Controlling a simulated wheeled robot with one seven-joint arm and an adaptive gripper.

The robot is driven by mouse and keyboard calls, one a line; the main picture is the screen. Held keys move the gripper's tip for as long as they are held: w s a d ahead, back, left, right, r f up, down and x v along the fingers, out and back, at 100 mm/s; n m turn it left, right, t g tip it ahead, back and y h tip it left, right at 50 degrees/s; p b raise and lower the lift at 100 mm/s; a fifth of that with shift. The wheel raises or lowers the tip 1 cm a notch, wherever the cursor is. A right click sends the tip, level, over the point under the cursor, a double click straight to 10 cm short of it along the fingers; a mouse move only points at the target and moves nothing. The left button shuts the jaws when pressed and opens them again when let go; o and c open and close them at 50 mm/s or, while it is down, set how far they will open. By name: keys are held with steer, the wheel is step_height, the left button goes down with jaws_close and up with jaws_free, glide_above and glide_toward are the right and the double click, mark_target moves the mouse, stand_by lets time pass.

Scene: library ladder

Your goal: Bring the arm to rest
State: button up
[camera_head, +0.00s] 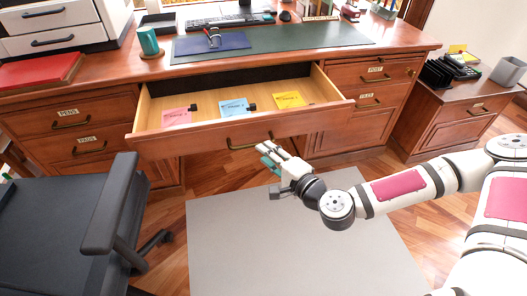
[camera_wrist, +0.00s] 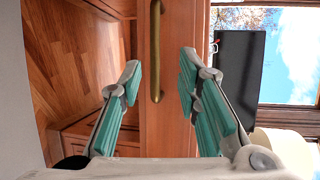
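My gripper (camera_head: 272,160) is in front of the open middle drawer (camera_head: 180,148) of the wooden desk, just below its brass handle (camera_head: 249,144). In the wrist view my gripper (camera_wrist: 158,90) is open, its two teal-padded fingers apart with nothing between them. The handle (camera_wrist: 155,50) shows beyond the fingertips, lined up with the gap and not gripped. My arm (camera_head: 400,188) reaches in from the right. The drawer holds a pink card (camera_head: 176,117), a blue card (camera_head: 235,107) and a yellow card (camera_head: 288,99), each with a small dark piece beside or on it.
A black chair (camera_head: 110,210) stands at the left, its armrest near the drawer front. A grey mat (camera_head: 290,240) covers the floor below my gripper. A side cabinet (camera_head: 450,120) stands at the right. A teal mug (camera_head: 149,41) and a keyboard (camera_head: 220,20) are on the desktop.

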stand_by(0.4)
steer(key=s+d+f+n+g+h, duration=0.3)
steer(key=s+d+f+n+g, duration=0.2)
steer(key=s+f+n+g, duration=0.35)
steer(key=s+d+r+n+g+h, duration=0.35)
steer(key=d+r+h, duration=0.25)
steer(key=d+r, duration=0.6)
steer(key=s+d+r+h, duration=0.35)
steer(key=s+r, duration=0.35)
steer(key=r, duration=0.4)
steer(key=s+r+m+y, duration=0.1)
steer(key=s+r, duration=0.3)
steer(key=s, duration=0.3)
steer(key=s+r+y, duration=0.2)
steer(key=s+r, duration=0.2)
steer(key=s, duration=0.3)
step_height(320, 180, up, 26)
steer(key=t+p, duration=0.3)
steer(key=p, duration=2)
steer(key=shift+a+f+t+p, duration=0.2)
steer(key=shift+t+p, duration=0.1)
steer(key=shift+t, duration=0.1)
